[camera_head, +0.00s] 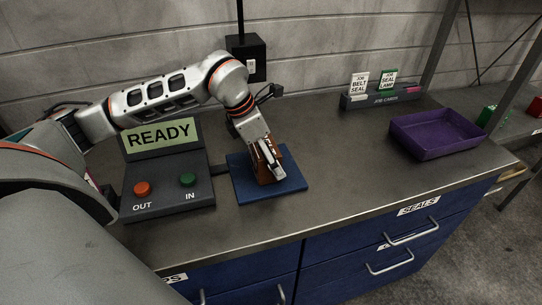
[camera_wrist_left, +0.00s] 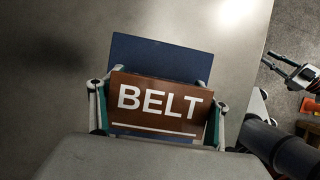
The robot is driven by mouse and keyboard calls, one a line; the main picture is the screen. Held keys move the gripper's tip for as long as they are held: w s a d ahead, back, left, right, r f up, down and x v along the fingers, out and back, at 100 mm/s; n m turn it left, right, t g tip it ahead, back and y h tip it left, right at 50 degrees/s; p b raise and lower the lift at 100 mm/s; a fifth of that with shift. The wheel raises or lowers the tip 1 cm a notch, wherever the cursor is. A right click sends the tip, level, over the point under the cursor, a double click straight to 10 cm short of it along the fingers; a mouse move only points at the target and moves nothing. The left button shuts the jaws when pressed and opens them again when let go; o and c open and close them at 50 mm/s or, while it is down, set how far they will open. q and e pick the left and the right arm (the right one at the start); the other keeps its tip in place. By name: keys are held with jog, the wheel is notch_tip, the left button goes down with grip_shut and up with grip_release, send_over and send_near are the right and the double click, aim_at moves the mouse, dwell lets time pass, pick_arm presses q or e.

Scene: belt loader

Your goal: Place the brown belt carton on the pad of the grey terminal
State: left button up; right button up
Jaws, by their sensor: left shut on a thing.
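The brown belt carton (camera_head: 276,156) is between the fingers of my left gripper (camera_head: 268,160), which is shut on it. In the left wrist view the carton (camera_wrist_left: 160,103) shows its white BELT lettering, with a finger on each side. It is over the blue pad (camera_head: 290,187); I cannot tell whether its underside touches. The pad (camera_wrist_left: 160,55) shows behind it in the wrist view. The grey terminal (camera_head: 170,200) stands left of the pad, with a green READY screen (camera_head: 160,135).
A red OUT button (camera_head: 142,188) and a green IN button (camera_head: 188,180) sit on the terminal. A purple tray (camera_head: 435,148) and a job-card holder (camera_head: 383,100) stand right of the pad. The counter between pad and tray is clear. Blue drawers (camera_head: 370,250) are below.

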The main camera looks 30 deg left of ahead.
pick_arm(q)
jog(key=o, duration=1.4)
jog(key=shift+o, duration=0.2)
jog(key=v, duration=1.1)
jog(key=shift+s+a+r+p, duration=0.1)
jog(key=shift+a+r+p, duration=0.05)
jog(key=shift+r+p, duration=0.2)
jog(key=shift+s+r, duration=0.1)
jog(key=shift+r, duration=0.05)
